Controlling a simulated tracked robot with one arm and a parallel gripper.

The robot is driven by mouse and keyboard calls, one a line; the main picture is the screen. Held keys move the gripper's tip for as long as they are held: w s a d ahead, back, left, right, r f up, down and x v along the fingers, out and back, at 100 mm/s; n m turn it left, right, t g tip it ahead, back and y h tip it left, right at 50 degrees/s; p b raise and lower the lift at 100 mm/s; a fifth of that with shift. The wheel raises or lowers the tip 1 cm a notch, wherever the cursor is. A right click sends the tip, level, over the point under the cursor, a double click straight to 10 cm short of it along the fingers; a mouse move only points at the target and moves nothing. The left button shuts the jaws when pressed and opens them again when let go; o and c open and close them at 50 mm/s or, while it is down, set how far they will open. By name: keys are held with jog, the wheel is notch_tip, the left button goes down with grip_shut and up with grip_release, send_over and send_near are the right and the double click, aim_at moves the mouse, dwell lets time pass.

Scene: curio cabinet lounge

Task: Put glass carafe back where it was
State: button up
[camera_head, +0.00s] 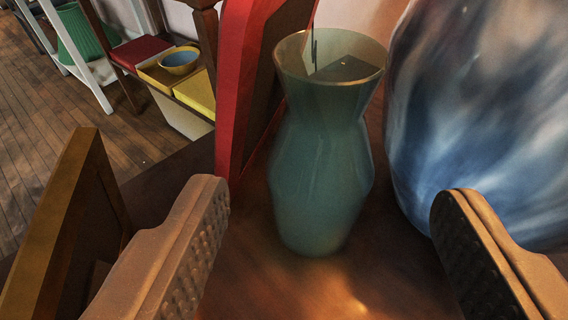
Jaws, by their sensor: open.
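The glass carafe (320,185) is a greenish, translucent vessel with a flared rim and a narrow neck. It stands upright on a dark brown wooden surface (290,290). My gripper (335,225) is open, with one brown padded finger at the lower left and the other at the lower right. The carafe stands ahead of the fingertips, roughly between them in the picture. No contact between the fingers and the carafe shows.
A large blue and white mottled vase (480,120) stands close at the right. A red-framed piece (235,90) stands just left of the carafe. A brown frame (65,225) is at the lower left. A blue bowl (179,61) sits on a shelf behind.

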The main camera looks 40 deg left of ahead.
aim_at(331, 104)
jog(key=b+x, duration=0.1)
jog(key=x, duration=0.4)
jog(key=shift+w+a+f, duration=0.15)
jog(key=shift+w, duration=0.1)
jog(key=shift+r+b+x, duration=0.15)
jog(key=shift+b+x, duration=0.5)
jog(key=shift+x, duration=0.85)
jog(key=shift+r+b+x, duration=0.1)
jog(key=shift+b+x, duration=0.55)
jog(key=shift+x, duration=0.85)
jog(key=shift+w, duration=0.1)
jog(key=shift+c, duration=0.2)
grip_shut()
jog(key=shift+r, duration=0.15)
